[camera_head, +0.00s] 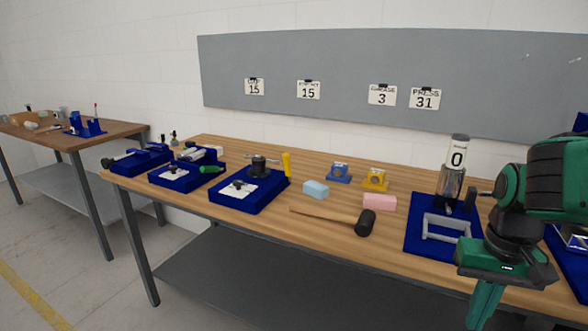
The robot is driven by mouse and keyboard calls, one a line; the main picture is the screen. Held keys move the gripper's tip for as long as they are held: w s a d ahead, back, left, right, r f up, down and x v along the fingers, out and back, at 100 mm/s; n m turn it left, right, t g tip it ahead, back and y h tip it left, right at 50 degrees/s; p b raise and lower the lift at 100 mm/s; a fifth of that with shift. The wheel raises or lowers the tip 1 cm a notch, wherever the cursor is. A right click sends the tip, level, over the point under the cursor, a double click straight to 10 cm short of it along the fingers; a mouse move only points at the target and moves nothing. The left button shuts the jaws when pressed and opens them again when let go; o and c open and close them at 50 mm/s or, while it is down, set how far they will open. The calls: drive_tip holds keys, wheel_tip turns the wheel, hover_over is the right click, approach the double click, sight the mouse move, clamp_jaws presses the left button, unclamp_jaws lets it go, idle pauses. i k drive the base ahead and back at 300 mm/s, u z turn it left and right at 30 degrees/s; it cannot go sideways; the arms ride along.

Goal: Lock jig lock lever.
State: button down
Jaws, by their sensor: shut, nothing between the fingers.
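My gripper (486,306) points down at the right front, in front of the bench. Its green fingers are together with nothing between them, and their tips are cut off by the lower picture edge. A blue base (416,236) behind and left of it carries a grey open frame (437,238) and an upright metal cylinder (450,186) topped by a white display reading 0. A dark upright part (471,196) stands beside the cylinder; I cannot tell whether it is the jig lock lever. My arm hides the base's right side. My gripper appears apart from these parts.
A mallet (365,222), a pink block (379,203), a light blue block (316,189) and small blue (339,173) and yellow (375,180) fixtures lie left of the base. The bench's front strip is mostly clear.

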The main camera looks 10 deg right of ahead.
sight(285, 156)
drive_tip(key=k, duration=0.45)
drive_tip(key=u, duration=0.35)
drive_tip(key=i, duration=0.55)
drive_tip(key=u, duration=0.5)
drive_tip(key=i, duration=1.15)
drive_tip(key=z, duration=0.55)
